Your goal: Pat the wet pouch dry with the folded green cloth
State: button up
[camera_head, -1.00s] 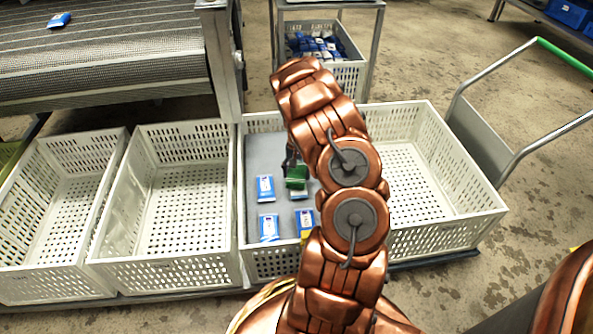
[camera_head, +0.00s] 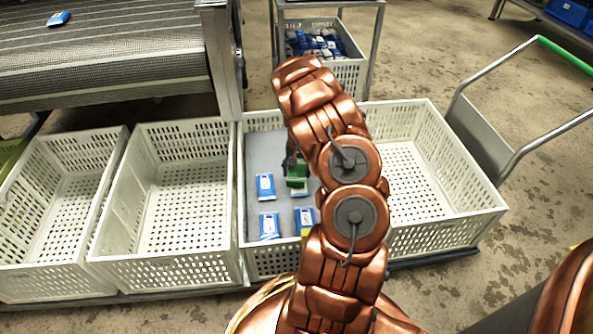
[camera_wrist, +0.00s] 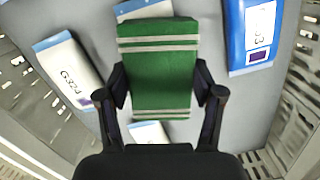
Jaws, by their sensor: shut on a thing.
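My gripper (camera_wrist: 165,108) is shut on the folded green cloth (camera_wrist: 163,76), with one finger at each side. The cloth is green with pale stripes near both ends. In the head view the cloth (camera_head: 297,174) shows left of my arm, above the grey sheet in the crate. A pouch (camera_wrist: 148,9) shows partly past the cloth's far edge and another pouch end (camera_wrist: 149,133) shows at its near edge. I cannot tell whether these are one pouch, or whether the cloth touches it. No wetness can be made out.
Other blue and white pouches (camera_head: 265,187) (camera_wrist: 66,72) (camera_wrist: 250,35) lie on the grey sheet (camera_head: 258,152) around the cloth. White perforated crates (camera_head: 190,266) stand in a row; two on the left are empty. A conveyor (camera_head: 110,60) and a hand cart (camera_head: 480,140) stand nearby.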

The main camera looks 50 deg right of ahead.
jog(key=shift+f, duration=0.5)
dwell(1.9)
jog(key=shift+r, duration=0.1)
jog(key=shift+r+p, duration=1.8)
jog(key=shift+r, duration=1.65)
